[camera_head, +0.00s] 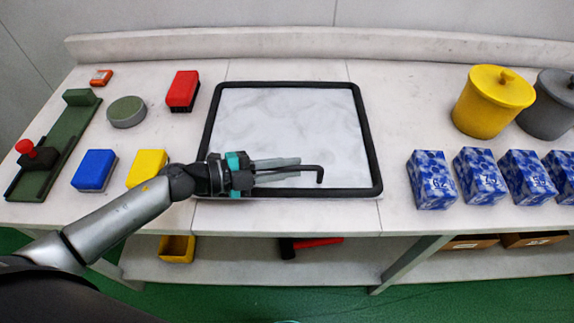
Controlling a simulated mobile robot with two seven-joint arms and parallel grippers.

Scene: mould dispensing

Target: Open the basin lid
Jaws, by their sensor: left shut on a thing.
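The basin (373,160) is a black-rimmed rectangle in the middle of the table. Inside its rim is a flat, pale, marbled panel (290,115) that looks like the lid, lying level within the frame. My left gripper (290,168) reaches in from the left over the near part of the panel. Its fingers are shut on a thin black bar-shaped handle (320,174), whose bent end sticks out to the right. The gripper hides the handle's left part and how it joins the panel. My right gripper is not in view.
Left are a yellow block (147,167), blue block (94,170), red brush (182,90), round green tin (126,111) and a green stand with red knob (50,150). Right are a yellow pot (490,105), grey pot (550,105) and several blue-patterned boxes (433,180). A wall stands behind.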

